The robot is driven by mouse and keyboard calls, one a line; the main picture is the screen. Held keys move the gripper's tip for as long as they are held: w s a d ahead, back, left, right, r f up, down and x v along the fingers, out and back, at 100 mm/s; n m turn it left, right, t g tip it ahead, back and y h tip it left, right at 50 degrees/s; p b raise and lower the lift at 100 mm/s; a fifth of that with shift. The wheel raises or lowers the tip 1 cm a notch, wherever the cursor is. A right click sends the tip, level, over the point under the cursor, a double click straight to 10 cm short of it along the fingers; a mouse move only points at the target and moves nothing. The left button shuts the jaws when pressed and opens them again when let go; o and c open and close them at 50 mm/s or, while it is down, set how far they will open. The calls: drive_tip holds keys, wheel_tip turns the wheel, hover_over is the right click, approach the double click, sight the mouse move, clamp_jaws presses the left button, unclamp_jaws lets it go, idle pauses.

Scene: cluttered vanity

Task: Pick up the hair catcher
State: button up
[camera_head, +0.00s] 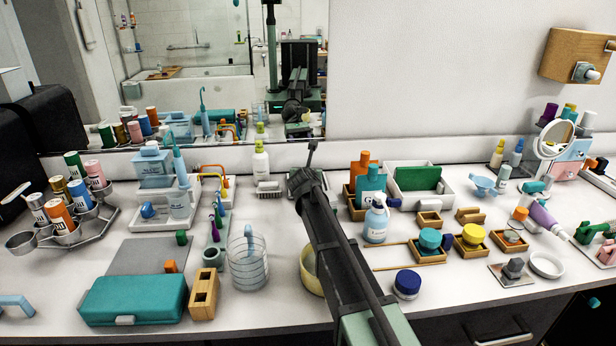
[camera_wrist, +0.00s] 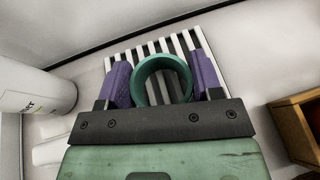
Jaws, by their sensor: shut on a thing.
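The hair catcher (camera_wrist: 163,64), seen as a teal-green ring with an open middle, is between the two purple fingers of my gripper (camera_wrist: 162,82) in the wrist view. The fingers are shut on it from both sides. A white slatted rack (camera_wrist: 151,48) lies behind and below the ring; I cannot tell whether the ring still touches it. In the head view my arm's end hides the fingers and the ring.
A wooden box (camera_wrist: 302,128) is close on the right. A glass jar (camera_head: 248,265) and an orange-and-teal bottle group (camera_head: 370,184) flank my arm. The mirror wall is behind.

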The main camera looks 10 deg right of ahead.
wheel_tip(320, 180, up, 20)
drive_tip(key=p, duration=1.9)
drive_tip(key=shift+f, duration=0.15)
